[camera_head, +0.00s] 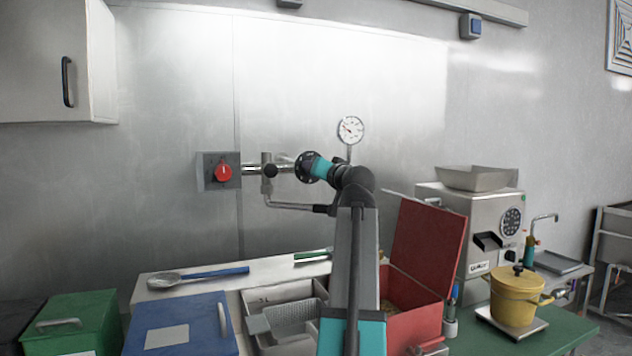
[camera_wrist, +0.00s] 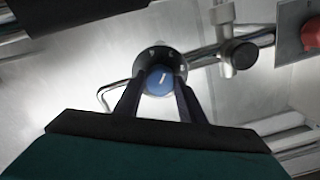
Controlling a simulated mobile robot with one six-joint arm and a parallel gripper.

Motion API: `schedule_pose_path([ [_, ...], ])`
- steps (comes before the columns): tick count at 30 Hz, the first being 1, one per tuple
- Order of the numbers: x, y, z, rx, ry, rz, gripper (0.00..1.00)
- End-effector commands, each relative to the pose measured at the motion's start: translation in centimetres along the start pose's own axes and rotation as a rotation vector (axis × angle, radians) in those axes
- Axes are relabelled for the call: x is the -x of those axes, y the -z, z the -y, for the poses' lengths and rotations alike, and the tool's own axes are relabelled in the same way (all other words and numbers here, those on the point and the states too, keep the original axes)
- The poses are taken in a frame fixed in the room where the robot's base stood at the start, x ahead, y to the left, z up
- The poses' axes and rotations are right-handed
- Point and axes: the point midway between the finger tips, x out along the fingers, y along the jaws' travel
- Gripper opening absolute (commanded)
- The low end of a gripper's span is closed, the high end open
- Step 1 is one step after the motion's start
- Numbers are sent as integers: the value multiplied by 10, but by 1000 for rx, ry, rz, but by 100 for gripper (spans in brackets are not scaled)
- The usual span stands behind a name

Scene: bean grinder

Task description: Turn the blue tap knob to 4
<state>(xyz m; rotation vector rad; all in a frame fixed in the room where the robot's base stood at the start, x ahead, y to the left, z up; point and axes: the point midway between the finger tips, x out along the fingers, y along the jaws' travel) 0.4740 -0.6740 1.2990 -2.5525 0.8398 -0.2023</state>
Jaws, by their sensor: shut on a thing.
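The blue tap knob (camera_wrist: 160,79) sits on a round dark dial plate (camera_wrist: 151,56) in the wrist view. A short white line on the knob points up and slightly right. The pale marks on the plate are too small to read surely. My gripper (camera_wrist: 160,84) has one dark finger on each side of the knob and is shut on it. In the head view the dark dial plate (camera_head: 301,168) shows at the wall pipe, with my teal wrist against its front. The knob and fingertips are hidden there.
A red knob (camera_head: 223,172) on a grey plate is left along the pipe, past a pipe fitting (camera_head: 268,170). A gauge (camera_head: 350,130) stands close above my wrist. Below are an open red box (camera_head: 428,250), a blue lid (camera_head: 180,325) and a long-handled ladle (camera_head: 165,280).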

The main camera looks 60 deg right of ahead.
Motion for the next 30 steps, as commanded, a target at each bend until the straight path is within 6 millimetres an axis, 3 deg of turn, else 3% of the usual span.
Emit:
schedule_pose_path([
  [15,0,-3,-1,404,1,3,14],
  [30,0,-2,0,486,1,4,14],
])
